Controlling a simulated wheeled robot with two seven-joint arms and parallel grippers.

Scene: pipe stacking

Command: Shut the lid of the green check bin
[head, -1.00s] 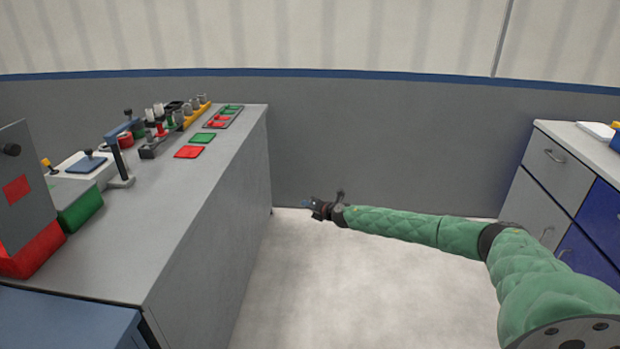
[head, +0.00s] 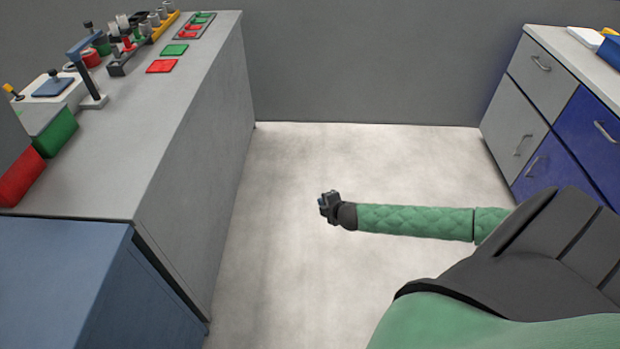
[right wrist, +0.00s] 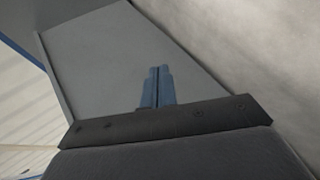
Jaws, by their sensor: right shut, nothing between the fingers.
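The green check bin (head: 58,138) stands on the grey bench at the left of the head view. A pale grey panel shows at its top, and I cannot tell whether this is its lid or how it stands. My right gripper (head: 322,205) is over the open floor, well to the right of the bench and apart from the bin. In the right wrist view its blue fingers (right wrist: 158,86) are together with nothing between them. My left gripper is out of view.
A red bin (head: 20,178) stands nearer on the grey bench (head: 150,130). A white box with a blue-topped handle (head: 54,82), a clamp-like stand (head: 92,75) and red and green plates lie farther back. Drawers (head: 545,75) stand at the right. The floor between is clear.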

